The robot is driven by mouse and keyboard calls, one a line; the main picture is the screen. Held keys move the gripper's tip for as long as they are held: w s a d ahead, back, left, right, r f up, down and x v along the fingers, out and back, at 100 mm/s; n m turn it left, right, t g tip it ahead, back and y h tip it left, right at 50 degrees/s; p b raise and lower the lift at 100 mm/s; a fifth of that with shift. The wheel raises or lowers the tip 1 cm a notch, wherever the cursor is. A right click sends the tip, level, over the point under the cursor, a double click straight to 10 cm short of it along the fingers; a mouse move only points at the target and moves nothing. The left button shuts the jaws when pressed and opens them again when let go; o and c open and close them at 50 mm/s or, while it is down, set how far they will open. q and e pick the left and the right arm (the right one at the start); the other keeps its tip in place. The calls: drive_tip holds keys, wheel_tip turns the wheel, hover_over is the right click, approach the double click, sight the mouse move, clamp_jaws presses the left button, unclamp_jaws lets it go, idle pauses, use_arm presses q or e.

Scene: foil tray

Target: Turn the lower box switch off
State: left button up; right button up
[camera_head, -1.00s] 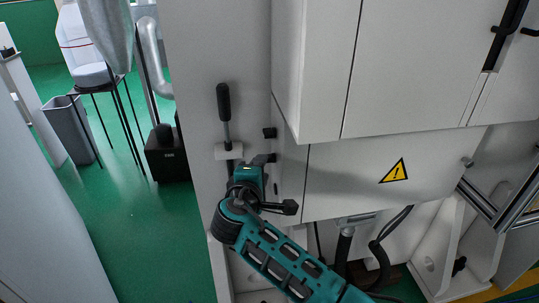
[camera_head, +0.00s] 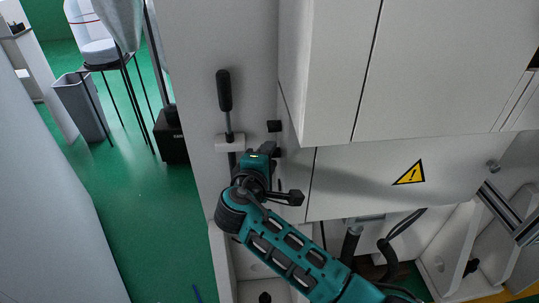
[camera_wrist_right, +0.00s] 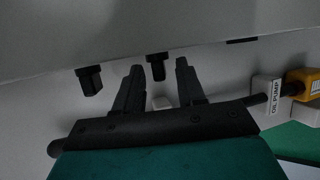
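The lower box switch is a small black knob, showing just beyond my right gripper in the head view (camera_head: 279,152). It also shows in the right wrist view (camera_wrist_right: 157,66), in line with the gap between my fingers and a little beyond the tips. My right gripper (camera_wrist_right: 157,75) has its two black fingers apart, with nothing held between them. In the head view the gripper (camera_head: 268,149) is close to the box side, its fingers mostly hidden. The upper switch (camera_head: 274,126) is a similar black knob above; it also shows in the wrist view (camera_wrist_right: 90,80). My left gripper is out of view.
A black-handled lever (camera_head: 224,92) on a white bracket (camera_head: 229,143) stands just left of my right gripper. A white cabinet (camera_head: 327,70) overhangs the box (camera_head: 375,180) with a yellow warning sign (camera_head: 410,174). A yellow part (camera_wrist_right: 303,83) beside an "OIL PUMP" label (camera_wrist_right: 275,96) is right in the wrist view.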

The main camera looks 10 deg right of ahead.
clamp_jaws()
drive_tip(key=shift+r+g, duration=0.1)
drive_tip(key=shift+g, duration=0.2)
idle(0.3)
drive_tip(key=shift+w+r+n+g+y, duration=0.15)
drive_tip(key=shift+n+g, duration=0.15)
drive_tip(key=shift+g, duration=0.65)
drive_tip(key=shift+w+r+n+g+y, duration=0.1)
drive_tip(key=shift+r+n+g+y, duration=0.15)
drive_tip(key=shift+g, duration=0.65)
drive_tip(key=shift+w+r+n+g+y, duration=0.1)
drive_tip(key=shift+n+g, duration=0.25)
drive_tip(key=shift+g, duration=0.6)
unclamp_jaws()
